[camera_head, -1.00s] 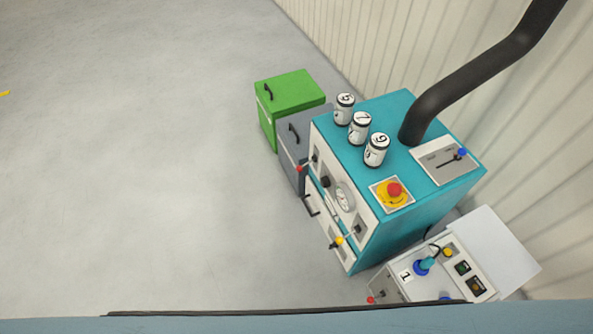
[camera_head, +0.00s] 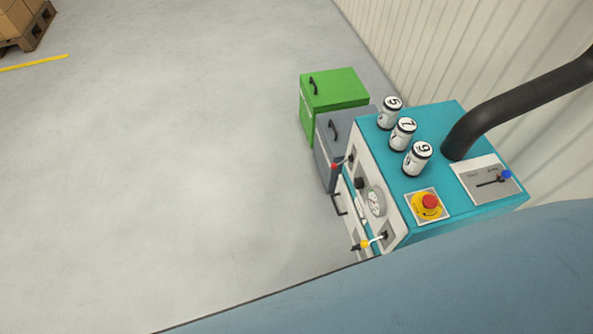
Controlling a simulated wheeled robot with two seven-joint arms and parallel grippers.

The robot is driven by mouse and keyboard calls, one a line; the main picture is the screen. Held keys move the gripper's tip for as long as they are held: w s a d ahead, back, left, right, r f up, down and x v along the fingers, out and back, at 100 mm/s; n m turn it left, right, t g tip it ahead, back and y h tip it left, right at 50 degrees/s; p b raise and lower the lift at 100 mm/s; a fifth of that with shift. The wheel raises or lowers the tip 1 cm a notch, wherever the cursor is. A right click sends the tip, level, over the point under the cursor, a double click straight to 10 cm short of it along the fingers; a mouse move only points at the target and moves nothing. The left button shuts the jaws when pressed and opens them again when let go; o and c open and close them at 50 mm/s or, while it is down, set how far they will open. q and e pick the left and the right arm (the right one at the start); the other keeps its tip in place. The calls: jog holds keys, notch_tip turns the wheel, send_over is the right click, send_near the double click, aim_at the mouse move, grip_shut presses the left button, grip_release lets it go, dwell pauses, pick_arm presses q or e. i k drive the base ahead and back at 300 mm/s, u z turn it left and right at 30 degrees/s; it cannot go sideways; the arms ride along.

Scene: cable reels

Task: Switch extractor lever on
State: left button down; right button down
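A teal machine (camera_head: 437,189) stands against the wall at the right of the head view. On its top, a light panel (camera_head: 470,171) beside a thick black hose carries a lever with a blue knob (camera_head: 506,174), which lies at the right end of its slot. The panel's lettering is too small to read. The machine's front has a lever with a red knob (camera_head: 334,166) and a lever with a yellow knob (camera_head: 365,244). I cannot tell from labels which is the extractor lever. Neither of my grippers is in view.
A red emergency button (camera_head: 430,202), a gauge (camera_head: 376,200) and several numbered canisters are on the machine. A green box (camera_head: 333,91) and a grey box (camera_head: 342,137) stand beside it. Open floor lies left. A blue-grey surface covers the bottom right.

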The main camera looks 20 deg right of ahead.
aim_at(335, 166)
jog(key=u, duration=0.3)
jog(key=i, duration=0.4)
jog(key=z, duration=1.15)
